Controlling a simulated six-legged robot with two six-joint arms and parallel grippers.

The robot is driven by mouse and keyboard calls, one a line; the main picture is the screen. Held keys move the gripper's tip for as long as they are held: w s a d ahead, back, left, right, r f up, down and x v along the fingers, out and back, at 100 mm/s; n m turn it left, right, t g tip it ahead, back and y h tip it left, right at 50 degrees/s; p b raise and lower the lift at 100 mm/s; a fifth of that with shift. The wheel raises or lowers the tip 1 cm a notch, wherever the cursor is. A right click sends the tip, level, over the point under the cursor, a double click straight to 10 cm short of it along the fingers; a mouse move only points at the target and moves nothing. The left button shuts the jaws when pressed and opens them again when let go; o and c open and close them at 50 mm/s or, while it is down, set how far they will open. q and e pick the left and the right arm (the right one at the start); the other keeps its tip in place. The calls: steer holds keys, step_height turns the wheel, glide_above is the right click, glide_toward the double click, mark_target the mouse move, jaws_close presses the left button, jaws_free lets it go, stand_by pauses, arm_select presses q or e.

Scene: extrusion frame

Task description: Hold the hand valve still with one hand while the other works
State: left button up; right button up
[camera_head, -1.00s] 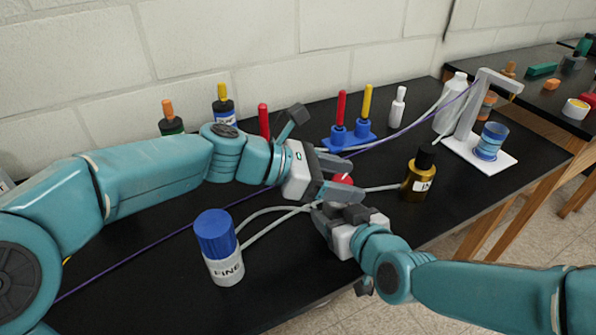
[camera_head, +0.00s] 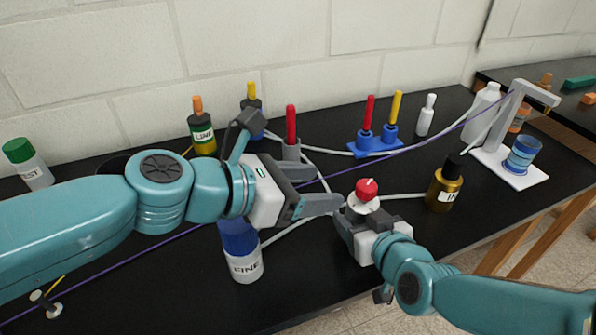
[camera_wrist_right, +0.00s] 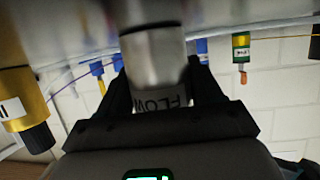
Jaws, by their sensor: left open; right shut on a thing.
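The hand valve shows a red knob (camera_head: 367,189) on a pale round top (camera_head: 364,206), standing on the black bench. My right gripper (camera_head: 364,213) is shut on the valve body below the knob, from the front right. In the right wrist view the gripper (camera_wrist_right: 160,95) holds a metal cylinder labelled FLOW (camera_wrist_right: 155,70) between its dark fingers. My left gripper (camera_head: 322,187) is open and empty, just left of the knob and apart from it. Much of the valve body is hidden by my right gripper in the head view.
A blue-capped bottle (camera_head: 244,267) stands in front of my left gripper. A gold bottle (camera_head: 445,190) stands right of the valve. Pale tubes (camera_head: 285,232) run along the bench. Behind are red- and yellow-handled tools in a blue holder (camera_head: 376,146).

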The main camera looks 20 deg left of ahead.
arm_select(q)
step_height(320, 180, up, 2)
steer(key=w+d+r+m+g+h, duration=0.1)
steer(key=w+d+m+g+h, duration=0.15)
steer(key=m, duration=0.45)
step_height(320, 180, up, 2)
steer(key=n+g+h, duration=0.4)
steer(key=n+g, duration=1)
steer(key=n, duration=1.6)
glide_above(364, 184)
steer(key=shift+d+r, duration=0.2)
steer(key=shift+d, duration=0.1)
steer(key=shift+m, duration=0.3)
step_height(364, 184, down, 10)
steer(key=shift+r, duration=0.1)
steer(key=shift+a+t, duration=0.1)
steer(key=shift+t, duration=0.15)
steer(key=n+t, duration=0.2)
steer(key=n+t+h, duration=0.1)
steer(key=n+t, duration=0.1)
steer(key=t, duration=0.1)
steer(key=shift+s+h, duration=0.15)
steer(key=shift+h, duration=0.1)
steer(key=shift+a+n+t, duration=0.2)
steer(key=shift+n+t, duration=0.3)
steer(key=shift+t, duration=0.4)
steer(key=a, duration=1.1)
steer(key=shift+w+a, duration=0.2)
steer(key=shift+a, duration=0.05)
